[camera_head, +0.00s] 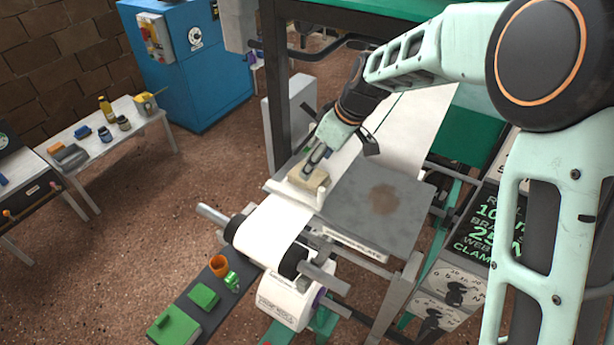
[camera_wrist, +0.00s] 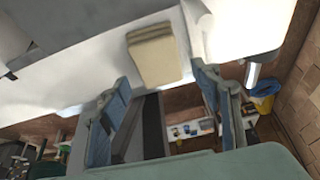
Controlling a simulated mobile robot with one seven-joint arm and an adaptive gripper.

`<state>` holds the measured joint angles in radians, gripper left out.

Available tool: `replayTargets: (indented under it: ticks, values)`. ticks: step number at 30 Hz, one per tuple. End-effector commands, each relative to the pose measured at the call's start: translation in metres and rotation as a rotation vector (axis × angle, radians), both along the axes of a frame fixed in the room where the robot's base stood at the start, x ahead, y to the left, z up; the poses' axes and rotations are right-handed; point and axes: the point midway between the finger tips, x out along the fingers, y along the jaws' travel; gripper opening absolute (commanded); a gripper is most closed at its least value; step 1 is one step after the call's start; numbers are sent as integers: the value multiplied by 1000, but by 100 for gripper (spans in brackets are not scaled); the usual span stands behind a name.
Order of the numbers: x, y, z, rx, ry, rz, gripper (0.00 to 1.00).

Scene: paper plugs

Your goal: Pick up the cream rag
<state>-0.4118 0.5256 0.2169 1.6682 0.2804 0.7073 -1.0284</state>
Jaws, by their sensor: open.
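The cream rag (camera_head: 311,180) is a small folded block lying on the pale web at the left edge of the grey metal plate. In the wrist view the cream rag (camera_wrist: 154,58) shows as a layered stack on the white surface, just beyond my fingertips. My gripper (camera_head: 317,160) points down at the rag from above, its fingers overlapping it in the head view. In the wrist view my gripper (camera_wrist: 160,78) is open, one finger to each side of the rag's near end. Nothing is between the fingers' lower parts. I cannot tell whether the fingertips touch the rag.
The grey plate (camera_head: 400,215) has a brown stain and open space right of the rag. White web runs over a roller (camera_head: 238,230). A dark mat (camera_head: 190,310) with green items lies below. A side table (camera_head: 100,145) holds bottles and jars, beside a blue cabinet (camera_head: 200,75).

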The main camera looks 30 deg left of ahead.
Motion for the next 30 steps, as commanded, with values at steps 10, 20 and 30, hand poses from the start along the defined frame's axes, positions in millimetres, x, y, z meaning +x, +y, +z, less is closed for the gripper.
replayTargets:
  ticks: [10, 20, 30]
  values:
    - [4, 15, -40, -3, 4, -1, 58]
    - [6, 19, -52, -2, 1, -2, 58]
    - [6, 19, -53, -2, 1, -3, 58]
